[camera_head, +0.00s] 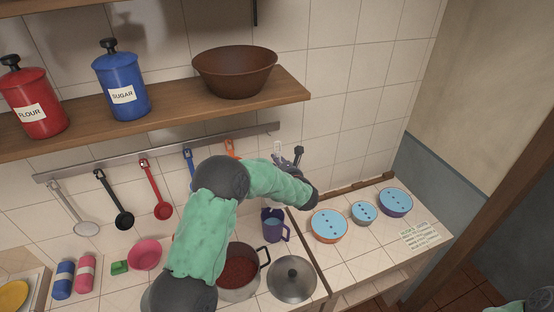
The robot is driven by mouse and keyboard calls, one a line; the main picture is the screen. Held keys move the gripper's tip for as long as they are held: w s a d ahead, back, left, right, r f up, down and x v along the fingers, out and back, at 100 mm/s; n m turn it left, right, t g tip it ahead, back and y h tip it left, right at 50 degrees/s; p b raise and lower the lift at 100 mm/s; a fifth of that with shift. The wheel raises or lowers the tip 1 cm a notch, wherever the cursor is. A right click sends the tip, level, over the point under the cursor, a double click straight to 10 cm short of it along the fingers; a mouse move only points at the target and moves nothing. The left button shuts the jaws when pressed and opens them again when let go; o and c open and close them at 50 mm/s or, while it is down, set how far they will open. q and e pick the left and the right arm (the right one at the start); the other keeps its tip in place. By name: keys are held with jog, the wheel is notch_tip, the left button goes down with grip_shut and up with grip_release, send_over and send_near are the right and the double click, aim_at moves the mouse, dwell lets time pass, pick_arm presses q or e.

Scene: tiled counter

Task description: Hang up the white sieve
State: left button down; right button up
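A white handle end with a hole (277,146), which looks like the white sieve's, shows just below the right end of the wall rail (110,164). The sieve's head is hidden or cannot be made out. My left gripper (288,158) is at this handle and appears shut on it, near the tiled wall; my own arm partly blocks the view. On the rail hang a pale utensil (86,228), a black ladle (122,220), a red ladle (162,210), a blue utensil (188,156) and an orange one (230,147). My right gripper is not in view.
A wooden shelf (180,116) above the rail holds a red canister (35,90), a blue canister (122,80) and a brown bowl (235,72). Below stand a purple mug (275,225), a red-filled pot (238,293), a lid (292,278) and blue-topped round containers (328,224).

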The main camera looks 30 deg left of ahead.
pick_arm(q)
jog(key=x, duration=0.9)
jog(key=shift+w+a, duration=0.15)
jog(key=shift+a, duration=0.15)
dwell(1.1)
jog(key=shift+r, duration=0.15)
dwell(0.6)
